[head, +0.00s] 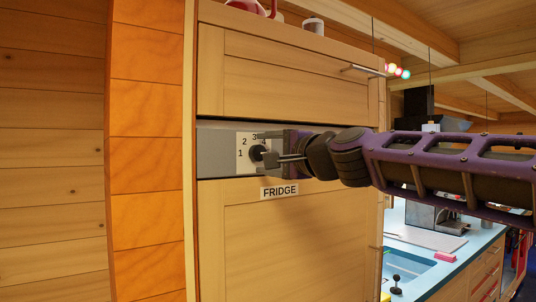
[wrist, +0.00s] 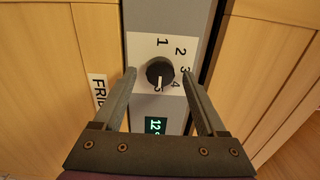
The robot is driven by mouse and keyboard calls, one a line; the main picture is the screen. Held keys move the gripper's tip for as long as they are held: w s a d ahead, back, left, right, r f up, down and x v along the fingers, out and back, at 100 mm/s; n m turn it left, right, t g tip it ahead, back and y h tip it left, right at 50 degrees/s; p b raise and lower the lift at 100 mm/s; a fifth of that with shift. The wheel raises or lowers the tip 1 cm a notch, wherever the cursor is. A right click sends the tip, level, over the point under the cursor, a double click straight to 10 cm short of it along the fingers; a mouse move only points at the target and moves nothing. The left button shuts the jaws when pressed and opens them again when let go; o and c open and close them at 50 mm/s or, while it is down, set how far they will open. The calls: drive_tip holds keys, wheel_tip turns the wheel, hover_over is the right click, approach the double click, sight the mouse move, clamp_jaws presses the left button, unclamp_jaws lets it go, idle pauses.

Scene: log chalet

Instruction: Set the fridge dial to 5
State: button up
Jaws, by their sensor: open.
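The fridge dial (wrist: 160,72) is a round black knob on a white plate (wrist: 143,47), numbered 1 to 5 in the wrist view. Its white pointer line points down the picture, at the 5, which it partly covers. In the head view the dial (head: 257,153) sits on the grey panel above the FRIDGE label (head: 279,191), and my gripper hides the higher numbers. My gripper (wrist: 159,73) is open, one finger on each side of the dial with visible gaps. In the head view my gripper (head: 268,149) is right at the dial; its exact depth is unclear.
A small green-lit display (wrist: 155,125) reading about 12 is on the panel. Wooden cabinet doors (head: 290,75) flank the panel above and below. A log wall (head: 50,150) is at left.

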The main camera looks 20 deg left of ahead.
drive_tip(key=b+v, duration=0.1)
drive_tip(key=v, duration=1.6)
drive_tip(key=shift+s+b, duration=0.2)
drive_tip(key=shift+b, duration=0.2)
drive_tip(key=shift+d, duration=0.1)
drive_tip(key=s+d+f+n+g+h, duration=0.2)
drive_tip(key=s+d+f+h, duration=0.2)
drive_tip(key=f, duration=0.7)
drive_tip(key=s+d+f+n+g+h, duration=0.2)
drive_tip(key=s+d+f+h, duration=0.3)
drive_tip(key=d+f, duration=0.3)
drive_tip(key=s+d+f+n+g+h, duration=0.2)
drive_tip(key=s+d+f+n+h, duration=0.2)
drive_tip(key=f, duration=1.2)
drive_tip(key=shift+s+d+h, duration=0.4)
drive_tip(key=shift+s+d, duration=0.5)
drive_tip(key=shift+d, duration=0.1)
drive_tip(key=shift+f, duration=0.15)
